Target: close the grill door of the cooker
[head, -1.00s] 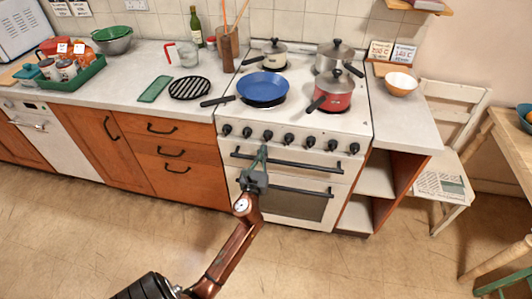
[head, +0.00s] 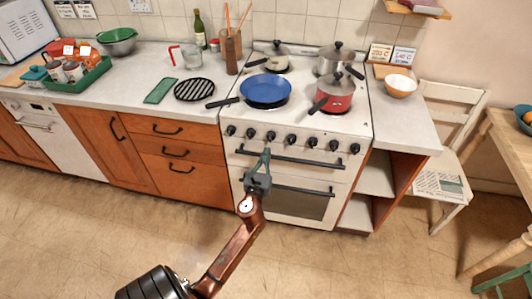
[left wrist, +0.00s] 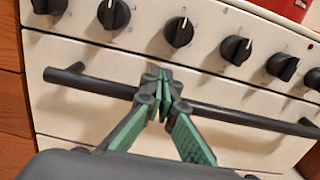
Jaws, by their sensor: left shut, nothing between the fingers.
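The cooker (head: 345,95) is white, with a row of black knobs across its front. Below the knobs is the grill door (head: 310,173), with a long black bar handle (head: 300,161). The door looks flush with the front, with a thin seam above it in the left wrist view. My left gripper (head: 266,152) is shut and empty at the left part of this handle. In the left wrist view its fingertips (left wrist: 163,72) overlap the handle (left wrist: 225,114) and point at the panel just above it. Contact cannot be told. My right gripper is not in view.
The lower oven door (head: 300,205) has a dark window and its own black handle. A blue frying pan (head: 265,91) and a red saucepan (head: 333,95) stand on the hob. Wooden drawers (head: 178,155) are to the left, open shelves (head: 375,180) to the right. The floor in front is clear.

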